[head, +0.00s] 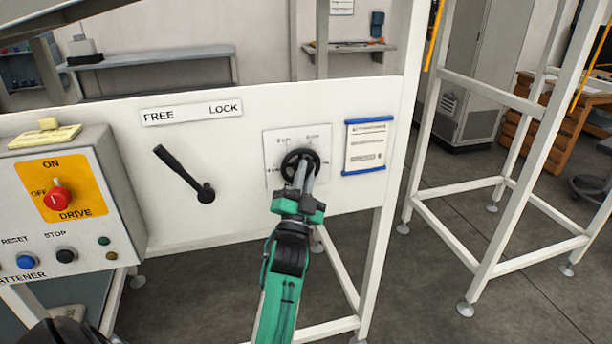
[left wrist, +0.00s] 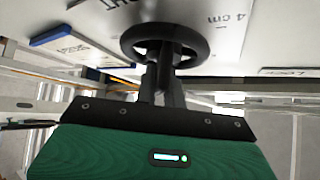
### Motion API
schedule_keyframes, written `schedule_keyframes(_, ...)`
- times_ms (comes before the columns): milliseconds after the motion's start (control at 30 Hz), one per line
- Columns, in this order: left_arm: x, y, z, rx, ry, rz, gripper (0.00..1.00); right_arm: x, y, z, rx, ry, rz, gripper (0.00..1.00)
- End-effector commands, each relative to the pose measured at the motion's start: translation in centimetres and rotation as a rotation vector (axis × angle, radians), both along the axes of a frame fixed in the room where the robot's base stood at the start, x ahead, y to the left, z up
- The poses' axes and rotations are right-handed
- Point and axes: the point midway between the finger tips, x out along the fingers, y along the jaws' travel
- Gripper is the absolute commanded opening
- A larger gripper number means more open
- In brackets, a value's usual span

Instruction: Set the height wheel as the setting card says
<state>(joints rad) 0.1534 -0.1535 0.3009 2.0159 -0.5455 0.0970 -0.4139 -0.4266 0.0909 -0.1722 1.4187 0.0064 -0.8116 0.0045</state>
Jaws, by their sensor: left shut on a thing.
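The height wheel (head: 291,158) is a small black handwheel on a white scale plate (head: 271,146) with cm marks. My left gripper (head: 301,178), green with grey fingers, is shut on the wheel from the front. In the left wrist view the wheel's rim (left wrist: 133,47) shows beyond the fingers (left wrist: 163,85), which close at its middle. The scale plate shows there too, with a "4 cm" mark readable. The setting card (head: 367,146), white with blue edges, hangs right of the plate; its print is too small to read. My right gripper is not in view.
A black lever (head: 181,172) under the FREE/LOCK label (head: 192,112) points up-left, toward FREE. The drive box (head: 70,195) with a red knob and buttons stands at the left. A white frame (head: 480,245) stands right, with open floor before it.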

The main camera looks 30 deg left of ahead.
Motion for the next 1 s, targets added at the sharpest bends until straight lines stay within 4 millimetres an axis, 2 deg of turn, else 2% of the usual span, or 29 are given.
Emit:
schedule_keyframes(267,0.03,0.18,-0.43,-0.002,0.009,0.003,0.00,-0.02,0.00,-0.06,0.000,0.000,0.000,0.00)
schedule_keyframes(300,0.02,0.18,-0.44,-0.002,0.009,0.003,0.18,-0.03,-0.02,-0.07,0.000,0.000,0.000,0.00)
schedule_keyframes(367,0.03,0.17,-0.43,-0.002,0.009,0.003,0.30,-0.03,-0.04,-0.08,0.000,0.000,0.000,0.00)
schedule_keyframes(400,0.05,0.16,-0.41,-0.002,0.009,0.003,0.32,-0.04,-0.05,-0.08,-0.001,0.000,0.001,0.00)
schedule_keyframes(1000,0.08,0.10,-0.49,0.000,0.002,-0.001,0.32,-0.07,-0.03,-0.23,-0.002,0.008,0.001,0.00)
